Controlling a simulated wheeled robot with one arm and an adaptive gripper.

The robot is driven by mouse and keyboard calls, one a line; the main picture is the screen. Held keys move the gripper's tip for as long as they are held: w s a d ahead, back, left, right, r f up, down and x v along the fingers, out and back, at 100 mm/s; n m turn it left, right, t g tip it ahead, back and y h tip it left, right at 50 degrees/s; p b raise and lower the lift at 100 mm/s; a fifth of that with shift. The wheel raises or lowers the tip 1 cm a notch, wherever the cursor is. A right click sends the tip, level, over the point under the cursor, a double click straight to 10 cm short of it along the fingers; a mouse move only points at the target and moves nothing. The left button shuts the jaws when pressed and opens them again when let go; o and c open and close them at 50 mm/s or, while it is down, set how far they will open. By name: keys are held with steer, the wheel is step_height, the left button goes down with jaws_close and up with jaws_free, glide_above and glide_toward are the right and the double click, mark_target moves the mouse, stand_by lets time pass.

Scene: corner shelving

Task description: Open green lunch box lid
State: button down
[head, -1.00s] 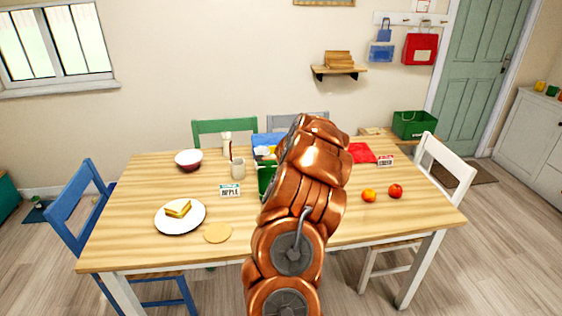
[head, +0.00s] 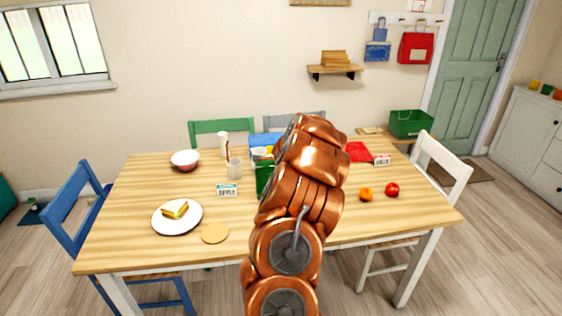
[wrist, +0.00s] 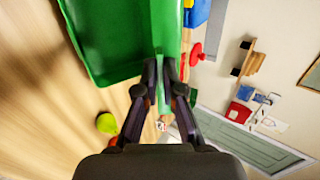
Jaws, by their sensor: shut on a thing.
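The green lunch box (head: 264,178) is on the table, mostly hidden behind my arm in the head view. In the wrist view its green shell (wrist: 112,45) fills the upper left, seen close up. My gripper (wrist: 165,72) is shut on a thin green edge of it, which runs between the two fingers. This edge looks like part of the lid, but the hinge and the full lid outline are hidden. In the head view my gripper is hidden behind my copper arm.
A blue box (head: 264,138) stands behind the lunch box. A cup (head: 234,169) and a small sign (head: 227,190) are to its left. A plate with a sandwich (head: 177,217) is at front left. An orange (head: 366,194) and a red fruit (head: 392,190) lie right of my arm.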

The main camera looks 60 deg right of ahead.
steer(key=c, duration=1.3)
jaws_free()
steer(key=v, duration=1.2)
